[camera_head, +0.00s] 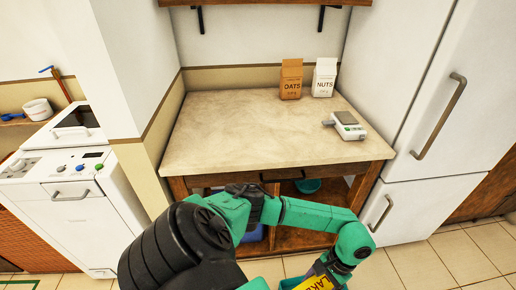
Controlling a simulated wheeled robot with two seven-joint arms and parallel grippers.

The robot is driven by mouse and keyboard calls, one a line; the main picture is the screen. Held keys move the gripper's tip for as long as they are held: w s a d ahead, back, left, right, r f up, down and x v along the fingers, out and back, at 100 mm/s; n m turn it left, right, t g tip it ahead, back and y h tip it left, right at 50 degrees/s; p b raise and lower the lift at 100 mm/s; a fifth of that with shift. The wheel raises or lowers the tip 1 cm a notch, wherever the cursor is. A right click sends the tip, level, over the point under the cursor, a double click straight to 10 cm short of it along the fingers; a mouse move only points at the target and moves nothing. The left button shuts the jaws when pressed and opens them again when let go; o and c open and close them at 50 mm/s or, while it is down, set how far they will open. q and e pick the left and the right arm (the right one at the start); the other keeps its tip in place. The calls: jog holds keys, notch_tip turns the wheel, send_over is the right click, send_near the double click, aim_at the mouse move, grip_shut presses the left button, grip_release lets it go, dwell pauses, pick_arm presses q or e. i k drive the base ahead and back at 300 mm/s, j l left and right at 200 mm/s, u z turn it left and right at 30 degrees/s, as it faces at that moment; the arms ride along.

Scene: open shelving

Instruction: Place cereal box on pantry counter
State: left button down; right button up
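The pantry counter (240,130) is a beige stone top on a brown wooden frame, with a wide clear surface. A yellow box (319,284), lettered with what reads as "LAKE", shows at the bottom edge and looks like the cereal box; most of it is cut off. My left arm comes in from the lower left and bends right and down in front of the counter. Its wrist end is right by the yellow box, below the counter top. Its fingertips cannot be made out, so the grip is unclear. My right gripper is out of view.
A brown oats bag (291,80) and a white nuts bag (324,78) stand at the counter's back. A small scale (346,126) sits near the right edge. A white fridge (430,110) stands right; a white appliance (75,215) stands left. A shelf (265,2) hangs above.

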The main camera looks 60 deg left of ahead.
aim_at(314, 131)
jog(key=i+u, duration=0.1)
jog(key=u, duration=0.35)
jog(key=l+u, duration=0.15)
jog(key=u, duration=0.3)
jog(key=i+l+u, duration=0.1)
jog(key=u, duration=0.3)
jog(key=i+l+u, duration=0.15)
jog(key=l+u, duration=0.35)
jog(key=l, duration=0.5)
jog(key=l+u, duration=0.5)
jog(key=l, duration=0.5)
